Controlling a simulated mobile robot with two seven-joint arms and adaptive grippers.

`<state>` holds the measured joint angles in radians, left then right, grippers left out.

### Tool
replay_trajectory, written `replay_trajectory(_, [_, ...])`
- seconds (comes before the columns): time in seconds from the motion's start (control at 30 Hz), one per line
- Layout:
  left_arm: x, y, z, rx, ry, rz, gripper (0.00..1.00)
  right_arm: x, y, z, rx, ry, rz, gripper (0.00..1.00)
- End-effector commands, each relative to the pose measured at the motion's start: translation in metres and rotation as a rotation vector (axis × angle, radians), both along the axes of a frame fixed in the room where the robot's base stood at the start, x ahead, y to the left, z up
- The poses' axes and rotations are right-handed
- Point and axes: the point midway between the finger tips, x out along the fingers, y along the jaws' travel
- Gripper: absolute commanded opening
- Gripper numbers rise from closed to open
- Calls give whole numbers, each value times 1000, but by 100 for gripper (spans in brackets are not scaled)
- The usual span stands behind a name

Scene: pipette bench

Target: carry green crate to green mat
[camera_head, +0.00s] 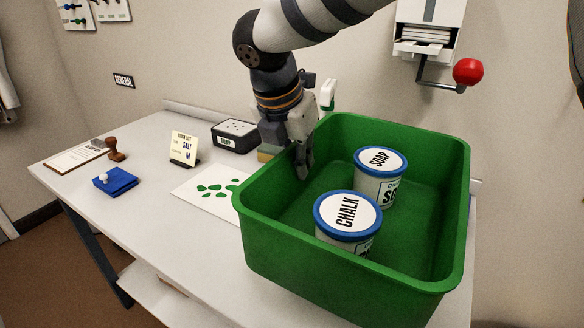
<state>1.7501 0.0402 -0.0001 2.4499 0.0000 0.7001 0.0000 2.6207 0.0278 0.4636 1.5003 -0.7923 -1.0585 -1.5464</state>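The green crate (345,268) is a large open box at the right front, above or on the white table. Inside it stand two tubs with blue rims: a chalk tub (347,217) in front and a soap tub (381,176) behind. My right gripper (303,166) points down at the crate's back left wall, with a dark fingertip showing inside the rim. Whether its fingers are closed on the wall cannot be told. A white sheet with green blotches (205,190) lies left of the crate, partly hidden by it. No plain green mat shows. My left gripper is not in view.
On the white table (150,225) stand a black box (235,136), a stock list card (184,148), a blue pad (115,181), a stamp (115,150) and a clipboard (77,157). A wall dispenser with a red-knobbed crank (467,71) hangs behind. The table's front left is clear.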

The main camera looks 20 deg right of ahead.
Motion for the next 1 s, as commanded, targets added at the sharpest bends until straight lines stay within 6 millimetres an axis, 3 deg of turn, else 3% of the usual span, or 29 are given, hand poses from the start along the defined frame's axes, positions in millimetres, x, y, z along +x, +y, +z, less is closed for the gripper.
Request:
replay_trajectory(0.1, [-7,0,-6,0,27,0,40,16,-14,-29,-3,12,-2,0])
replay_trajectory(0.2, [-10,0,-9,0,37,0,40,27,-21,-43,-3,9,-2,0])
replay_trajectory(0.47, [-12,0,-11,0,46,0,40,38,-30,-58,-3,4,-1,0])
replay_trajectory(0.7, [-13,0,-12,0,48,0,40,41,-32,-90,-5,3,0,0])
replay_trajectory(1.0, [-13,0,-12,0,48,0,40,41,-32,-92,-4,2,0,0])
